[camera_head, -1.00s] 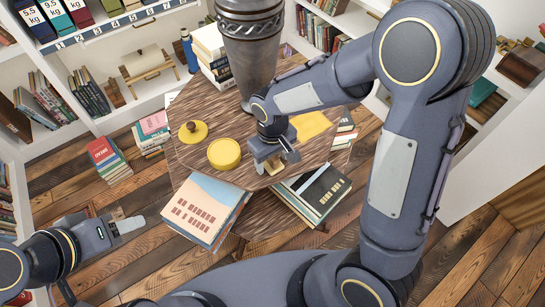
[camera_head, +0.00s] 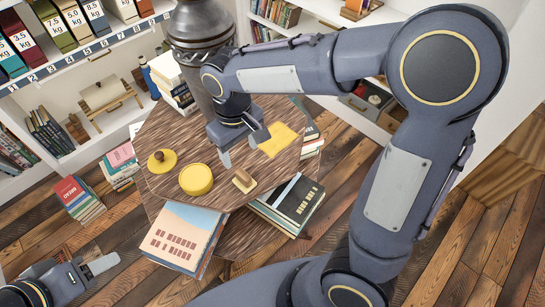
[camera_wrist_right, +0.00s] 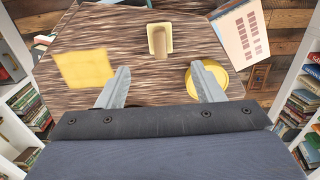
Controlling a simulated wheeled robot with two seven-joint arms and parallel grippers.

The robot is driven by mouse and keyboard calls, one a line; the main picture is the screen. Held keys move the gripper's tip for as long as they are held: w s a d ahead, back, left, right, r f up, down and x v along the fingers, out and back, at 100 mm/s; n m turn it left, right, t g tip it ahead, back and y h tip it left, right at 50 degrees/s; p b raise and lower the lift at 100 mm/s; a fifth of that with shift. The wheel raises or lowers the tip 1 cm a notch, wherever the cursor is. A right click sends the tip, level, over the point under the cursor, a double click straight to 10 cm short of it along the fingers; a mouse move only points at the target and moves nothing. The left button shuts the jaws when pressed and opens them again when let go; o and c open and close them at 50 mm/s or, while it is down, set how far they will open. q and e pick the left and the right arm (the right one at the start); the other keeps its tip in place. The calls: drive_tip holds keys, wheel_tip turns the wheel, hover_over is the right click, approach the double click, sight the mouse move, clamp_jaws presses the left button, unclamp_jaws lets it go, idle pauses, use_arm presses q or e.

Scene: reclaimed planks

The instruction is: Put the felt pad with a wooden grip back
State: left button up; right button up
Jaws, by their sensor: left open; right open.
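The felt pad with a wooden grip (camera_head: 244,181) is a small pale pad with a brown wooden block on top. It rests on the dark wooden table (camera_head: 222,227) near the front edge, right of a round yellow tin (camera_head: 196,180). It also shows in the right wrist view (camera_wrist_right: 159,41), beyond the fingertips. My right gripper (camera_head: 244,148) is open and empty above the table, behind and apart from the pad. A flat yellow square (camera_head: 278,140) lies bare on the table, right of this gripper. My left gripper (camera_head: 104,264) is open, away from the table at lower left.
A yellow disc with a brown knob (camera_head: 162,161) lies left of the tin. A tall dark vessel (camera_head: 200,25) stands at the back. Shelves (camera_head: 70,85) line the left.

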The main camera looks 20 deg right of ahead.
drive_tip(key=s+d+r+m+t+y, duration=0.1)
drive_tip(key=s+d+m+t+y, duration=0.1)
drive_tip(key=s, duration=0.6)
drive_tip(key=s+d+r+m+t+y, duration=0.1)
drive_tip(key=s+d+r+m+t, duration=0.1)
drive_tip(key=s+d, duration=0.5)
drive_tip(key=shift+s+r+m+t+y, duration=0.15)
drive_tip(key=shift+s+m+t+y, duration=0.35)
drive_tip(key=shift+m+t, duration=0.35)
drive_tip(key=shift+r+p, duration=0.95)
